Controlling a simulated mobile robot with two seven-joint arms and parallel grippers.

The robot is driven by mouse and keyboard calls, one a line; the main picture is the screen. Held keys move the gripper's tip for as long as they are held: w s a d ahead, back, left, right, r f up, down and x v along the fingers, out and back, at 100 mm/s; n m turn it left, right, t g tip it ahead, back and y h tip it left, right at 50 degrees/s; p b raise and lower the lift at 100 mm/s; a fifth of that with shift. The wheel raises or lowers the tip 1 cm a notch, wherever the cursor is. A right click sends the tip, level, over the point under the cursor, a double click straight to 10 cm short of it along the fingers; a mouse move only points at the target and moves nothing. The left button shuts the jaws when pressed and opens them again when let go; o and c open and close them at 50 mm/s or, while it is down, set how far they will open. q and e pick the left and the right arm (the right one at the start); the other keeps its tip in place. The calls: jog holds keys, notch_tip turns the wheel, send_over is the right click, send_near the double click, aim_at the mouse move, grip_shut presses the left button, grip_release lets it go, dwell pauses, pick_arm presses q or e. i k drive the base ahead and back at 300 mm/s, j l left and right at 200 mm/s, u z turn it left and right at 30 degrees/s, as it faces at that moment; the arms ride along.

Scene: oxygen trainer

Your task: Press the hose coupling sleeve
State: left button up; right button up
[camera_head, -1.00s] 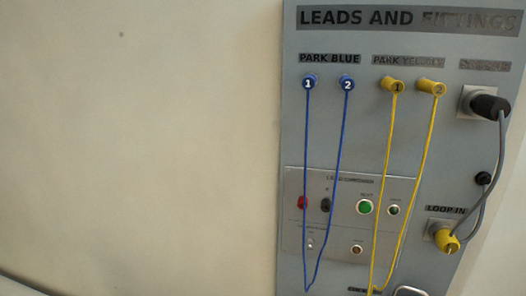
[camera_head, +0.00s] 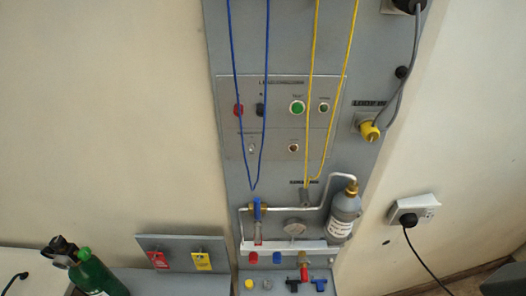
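I cannot clearly pick out the hose coupling sleeve. A small red and brass fitting (camera_head: 303,265) stands at the lower edge of the grey panel (camera_head: 222,95), beside several coloured caps; it is too small to tell whether it is the coupling. Above it, a bent metal pipe (camera_head: 315,209) runs to a grey bottle (camera_head: 343,215) with a brass top. A blue-handled valve (camera_head: 257,209) sits on the pipe's left part. A round gauge (camera_head: 294,228) is between them. Neither of my grippers is in view.
A green cylinder (camera_head: 96,276) with a black top stands at lower left. A small grey board (camera_head: 180,244) carries red and yellow tags. Blue leads (camera_head: 234,90) and yellow leads (camera_head: 312,80) hang over the panel. A wall socket (camera_head: 415,208) with a black cable is at right.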

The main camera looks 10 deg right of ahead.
aim_at(301, 259)
jog(key=i+l+z, duration=0.1)
jog(key=l+z, duration=0.35)
jog(key=k+j+z, duration=0.15)
jog(key=j+z, duration=0.2)
jog(key=k+l+u, duration=0.35)
jog(key=i+l, duration=0.05)
jog(key=l, duration=0.05)
